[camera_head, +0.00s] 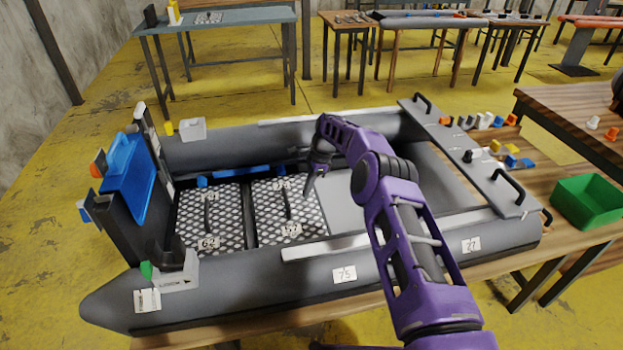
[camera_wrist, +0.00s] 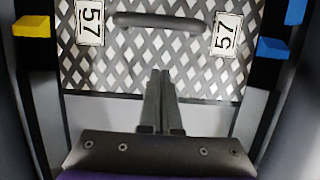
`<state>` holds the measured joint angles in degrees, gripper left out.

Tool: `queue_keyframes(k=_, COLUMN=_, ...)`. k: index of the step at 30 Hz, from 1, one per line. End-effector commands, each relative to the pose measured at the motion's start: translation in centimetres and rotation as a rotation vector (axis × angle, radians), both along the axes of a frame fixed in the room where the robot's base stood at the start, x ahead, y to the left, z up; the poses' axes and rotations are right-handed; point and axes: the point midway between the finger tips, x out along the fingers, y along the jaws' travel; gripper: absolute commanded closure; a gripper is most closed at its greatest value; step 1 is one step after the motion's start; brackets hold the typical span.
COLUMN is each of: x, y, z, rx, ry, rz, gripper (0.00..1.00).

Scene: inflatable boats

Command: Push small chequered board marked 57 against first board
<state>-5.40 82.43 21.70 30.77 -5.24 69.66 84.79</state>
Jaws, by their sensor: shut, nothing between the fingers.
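The small chequered board marked 57 (camera_head: 272,209) lies flat inside the grey boat, with a dark handle across its middle. It fills the upper wrist view (camera_wrist: 195,70), with a 57 label at each side. The first board, chequered and marked 62 (camera_head: 190,215), lies to its left. A dark strip separates the two boards. My gripper (camera_head: 308,193) is shut and empty at the right edge of board 57. In the wrist view its fingertips (camera_wrist: 160,73) overlap the board's near edge; I cannot tell whether they touch it.
A plain grey floor panel (camera_head: 342,192) lies right of board 57. The boat's side tubes (camera_head: 420,262) flank the boards. A black and blue transom (camera_head: 130,185) stands at the left end, and a grey bench board with handles (camera_head: 470,150) crosses the right.

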Motion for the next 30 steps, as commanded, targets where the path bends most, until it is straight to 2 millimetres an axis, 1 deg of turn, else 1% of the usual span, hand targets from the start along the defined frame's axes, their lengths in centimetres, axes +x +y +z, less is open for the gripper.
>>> queue_keyframes(k=1, x=-0.2, y=0.3, z=-1.3, rx=-0.001, ry=0.003, rz=0.001, gripper=1.0)
queue_keyframes(k=2, x=-0.2, y=0.5, z=-1.8, rx=0.001, ry=0.002, rz=0.002, gripper=1.0)
queue_keyframes(k=3, x=-0.4, y=1.4, z=-1.1, rx=0.001, ry=-0.001, rz=0.004, gripper=1.0)
queue_keyframes(k=6, x=-0.8, y=2.7, z=-1.1, rx=0.001, ry=-0.002, rz=0.003, gripper=1.0)
queue_keyframes(k=9, x=-1.1, y=3.6, z=-1.2, rx=-0.001, ry=0.0, rz=0.003, gripper=1.0)
queue_keyframes(k=12, x=-1.2, y=4.1, z=-1.2, rx=0.0, ry=0.0, rz=0.001, gripper=1.0)
queue_keyframes(k=23, x=-1.2, y=4.2, z=-1.2, rx=-0.001, ry=-0.001, rz=0.001, gripper=1.0)
queue_keyframes(k=30, x=-1.3, y=3.6, z=-1.0, rx=-0.001, ry=-0.001, rz=0.002, gripper=1.0)
